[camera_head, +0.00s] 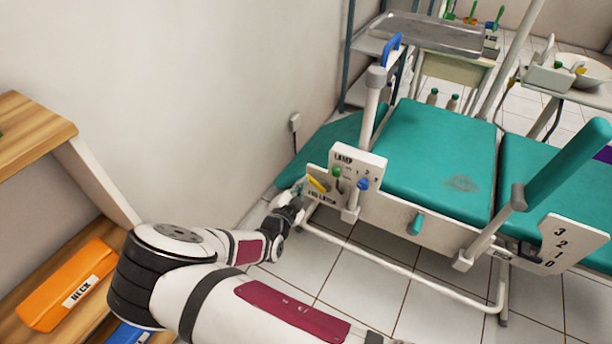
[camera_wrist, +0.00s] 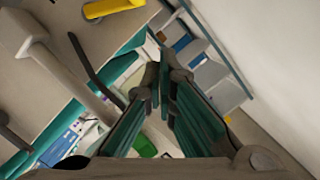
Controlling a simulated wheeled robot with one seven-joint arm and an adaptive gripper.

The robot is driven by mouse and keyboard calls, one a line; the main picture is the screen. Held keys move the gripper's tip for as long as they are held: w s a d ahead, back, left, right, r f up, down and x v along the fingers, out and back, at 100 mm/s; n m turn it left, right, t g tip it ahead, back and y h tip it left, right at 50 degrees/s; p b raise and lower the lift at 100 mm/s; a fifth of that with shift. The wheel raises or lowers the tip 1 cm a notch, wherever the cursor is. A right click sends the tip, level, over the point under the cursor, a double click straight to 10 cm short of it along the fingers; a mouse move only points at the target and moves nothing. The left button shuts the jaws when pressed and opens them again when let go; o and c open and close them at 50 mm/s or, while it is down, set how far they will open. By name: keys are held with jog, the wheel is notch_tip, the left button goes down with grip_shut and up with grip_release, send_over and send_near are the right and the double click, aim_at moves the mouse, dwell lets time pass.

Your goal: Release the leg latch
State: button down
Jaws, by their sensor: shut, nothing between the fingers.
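The yellow leg latch lever (camera_head: 317,184) sits on a small cream plate (camera_head: 322,194) at the near left corner of the dental chair; the lettering under it is too small to read surely. My gripper (camera_head: 299,190) is just left of that plate, shut and empty. In the wrist view the yellow lever (camera_wrist: 112,8) shows at the top left, off to the side of my gripper (camera_wrist: 160,75). The fingers appear apart from the lever there. In the head view I cannot tell whether they touch the plate.
The teal chair (camera_head: 440,150) has a lamp panel (camera_head: 358,163) with green and blue knobs beside the latch plate. A white wall (camera_head: 200,90) is close on the left. A wooden shelf holds an orange box (camera_head: 70,285). A rail (camera_head: 400,267) runs low along the chair.

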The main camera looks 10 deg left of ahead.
jog(key=v, duration=0.4)
jog(key=shift+a+r+p, duration=0.1)
jog(key=shift+a+p, duration=0.05)
jog(key=shift+p, duration=0.2)
